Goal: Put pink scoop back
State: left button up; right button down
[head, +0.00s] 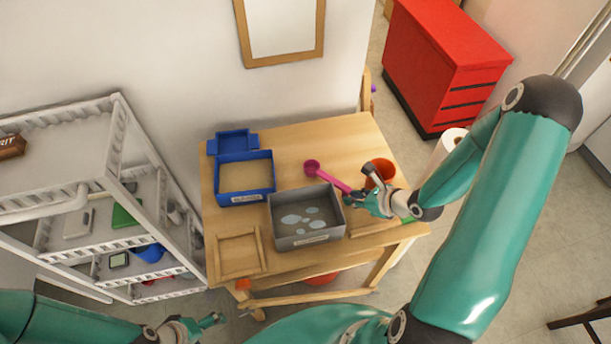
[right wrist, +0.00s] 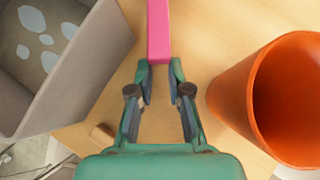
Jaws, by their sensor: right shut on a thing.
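The pink scoop (head: 330,177) shows in the head view behind the grey bin, its round bowl toward the back left and its handle toward my right gripper. My right gripper (head: 361,197) is shut on the end of the handle. In the right wrist view the pink handle (right wrist: 158,32) runs up from between the fingertips (right wrist: 160,75); the bowl is out of that view. I cannot tell whether the scoop touches the table. My left gripper (head: 212,320) is low at the bottom left, away from the table; its fingers are too small to judge.
A grey bin (head: 308,240) with pale patches inside stands left of my right gripper. A blue bin (head: 246,197) of sand-coloured material is behind it. An orange cup (head: 385,168) is close to my right gripper. A wooden frame (head: 239,272) lies at the table's front left. White shelves (head: 120,140) stand left.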

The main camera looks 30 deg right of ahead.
jog(key=shift+f, duration=0.3)
jog(key=c, duration=0.9)
grip_release()
jog(key=c, duration=0.4)
jog(key=shift+o, duration=0.2)
jog(key=shift+w, duration=0.1)
jog(key=p+v, duration=0.7)
jog(key=p, duration=0.1)
jog(key=shift+r, duration=0.3)
jog(key=shift+s+d, duration=0.2)
jog(key=shift+s, duration=0.15)
jog(key=shift+s+r, duration=0.35)
